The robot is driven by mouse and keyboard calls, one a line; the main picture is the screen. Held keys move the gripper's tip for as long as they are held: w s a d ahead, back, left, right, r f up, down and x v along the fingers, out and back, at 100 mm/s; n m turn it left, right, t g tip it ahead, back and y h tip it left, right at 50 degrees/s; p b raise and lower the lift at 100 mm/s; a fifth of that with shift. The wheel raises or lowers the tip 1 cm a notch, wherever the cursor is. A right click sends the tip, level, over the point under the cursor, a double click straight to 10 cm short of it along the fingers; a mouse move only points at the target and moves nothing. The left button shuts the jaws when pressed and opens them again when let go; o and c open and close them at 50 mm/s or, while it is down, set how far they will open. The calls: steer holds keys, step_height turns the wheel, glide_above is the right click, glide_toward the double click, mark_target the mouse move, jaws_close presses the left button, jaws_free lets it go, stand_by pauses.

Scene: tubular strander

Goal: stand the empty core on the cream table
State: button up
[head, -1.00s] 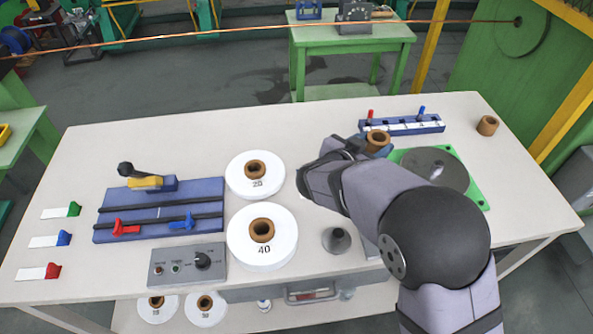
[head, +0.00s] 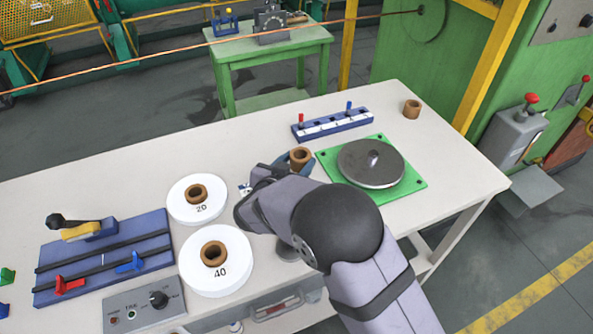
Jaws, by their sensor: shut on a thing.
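My gripper (head: 292,161) is shut on a brown hollow core (head: 301,155), with its dark blue fingers partly showing beside it. The core is upright, its open end facing up, and has no reel around it. It shows over the cream table (head: 455,160), just left of the green plate and in front of the blue rack. My arm hides part of the gripper, and I cannot tell whether the core's lower end touches the table. A second brown core (head: 412,109) stands on the table at the far right.
A dark disc (head: 370,163) lies on the green plate (head: 414,185). The blue rack (head: 333,124) holds red and blue pegs. White reels marked 20 (head: 187,212) and 40 (head: 232,273) lie left of my arm. Bare tabletop lies around the second core.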

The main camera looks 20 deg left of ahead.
mark_target(297, 171)
steer(key=shift+f, duration=1.85)
steer(key=shift+f, duration=0.2)
steer(key=o, duration=1.1)
steer(key=shift+r, duration=0.1)
steer(key=shift+c, duration=0.2)
steer(key=shift+r, duration=0.1)
steer(key=shift+s, duration=0.1)
steer(key=shift+o, duration=0.5)
steer(key=shift+b+v, duration=0.4)
steer(key=shift+v, duration=3.3)
